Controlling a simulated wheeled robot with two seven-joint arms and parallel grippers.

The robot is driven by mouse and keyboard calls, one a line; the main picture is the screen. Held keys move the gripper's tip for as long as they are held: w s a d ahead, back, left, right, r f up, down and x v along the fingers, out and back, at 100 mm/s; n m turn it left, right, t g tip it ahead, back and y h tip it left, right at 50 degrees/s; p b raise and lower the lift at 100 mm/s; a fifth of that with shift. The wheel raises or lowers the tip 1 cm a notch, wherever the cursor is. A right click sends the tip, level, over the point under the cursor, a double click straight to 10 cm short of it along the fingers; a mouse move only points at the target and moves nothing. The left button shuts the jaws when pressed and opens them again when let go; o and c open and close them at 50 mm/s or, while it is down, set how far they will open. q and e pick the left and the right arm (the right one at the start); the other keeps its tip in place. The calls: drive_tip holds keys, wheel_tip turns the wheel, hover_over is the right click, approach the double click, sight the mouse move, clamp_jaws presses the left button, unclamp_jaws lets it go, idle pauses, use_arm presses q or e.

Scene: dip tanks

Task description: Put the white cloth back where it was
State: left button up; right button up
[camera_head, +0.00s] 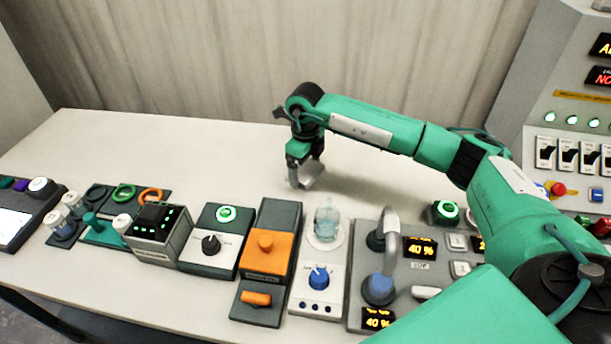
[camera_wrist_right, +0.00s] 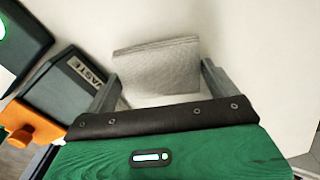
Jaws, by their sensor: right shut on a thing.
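My right gripper (camera_head: 305,181) is over the bare table behind the row of devices in the head view. In the right wrist view, the white cloth (camera_wrist_right: 157,66) is a pale, finely textured, flat folded piece between the two fingers of my right gripper (camera_wrist_right: 163,82). The gripper is shut on it. In the head view the cloth is hard to tell apart from the pale fingers. How high the cloth is above the table is not clear. My left gripper is not in view.
A dark box labelled WASTE (camera_wrist_right: 68,84) is left of the fingers in the wrist view. The orange device (camera_head: 268,243), a glass vessel (camera_head: 327,218) and a panel with a curved grey pipe (camera_head: 391,246) line the table's front. The table's back left (camera_head: 170,140) is clear.

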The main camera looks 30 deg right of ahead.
sight(305, 170)
wheel_tip(305, 170, down, 4)
drive_tip(key=shift+p, duration=0.4)
drive_tip(key=shift+f, duration=0.45)
drive_tip(key=o, duration=0.8)
drive_tip(key=shift+r, duration=0.1)
drive_tip(key=shift+c, duration=0.2)
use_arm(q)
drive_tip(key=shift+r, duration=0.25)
use_arm(e)
drive_tip(key=shift+r, duration=0.1)
